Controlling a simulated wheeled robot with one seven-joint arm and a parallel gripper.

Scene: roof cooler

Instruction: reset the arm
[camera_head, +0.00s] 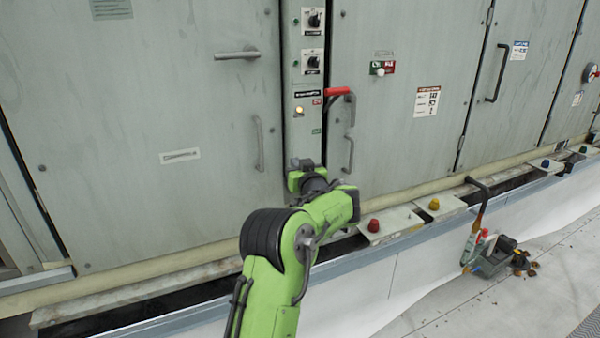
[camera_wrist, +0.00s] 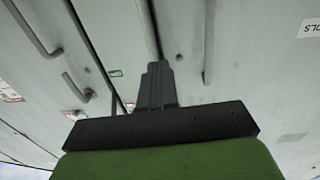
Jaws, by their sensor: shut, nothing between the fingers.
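My gripper (camera_wrist: 157,78) shows in the wrist view as dark fingers closed together, with nothing between them. It points toward the grey cabinet front. In the head view my green arm reaches up from the bottom centre. Its wrist is in front of the lower part of the narrow control strip (camera_head: 301,85) between two cabinet doors. The arm hides the fingertips there, so I cannot tell whether they touch the cabinet.
A red-tipped handle (camera_head: 337,92) is above and right of my wrist. Door handles (camera_head: 238,53) stick out nearby. Red (camera_head: 374,226) and yellow (camera_head: 434,204) knobs line the ledge. A tool caddy (camera_head: 488,256) stands on the floor at right. Open floor lies at lower right.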

